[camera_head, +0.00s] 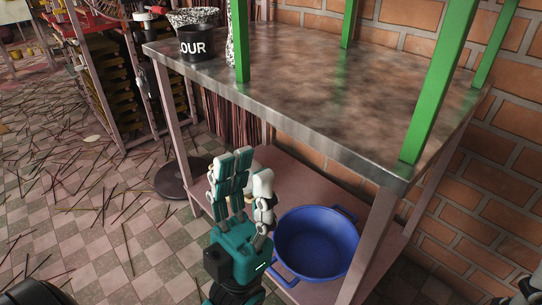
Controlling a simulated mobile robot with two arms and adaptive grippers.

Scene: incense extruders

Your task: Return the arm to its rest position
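My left gripper (243,172), a teal and white hand with jointed fingers, points up from the bottom middle. Its fingers are extended and spread from the thumb, with nothing seen between them. It is in front of the metal table's left side, and a blue basin (316,243) shows just to its right. Whether it touches the table or basin cannot be told. A small white and grey piece is cut off at the bottom right edge; it may be part of my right gripper, but its state is hidden.
A metal-topped table (300,75) with green posts (434,85) and a pinkish lower shelf (290,170) fills the middle and right. Sticks litter the tiled floor at left. A brick wall is behind.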

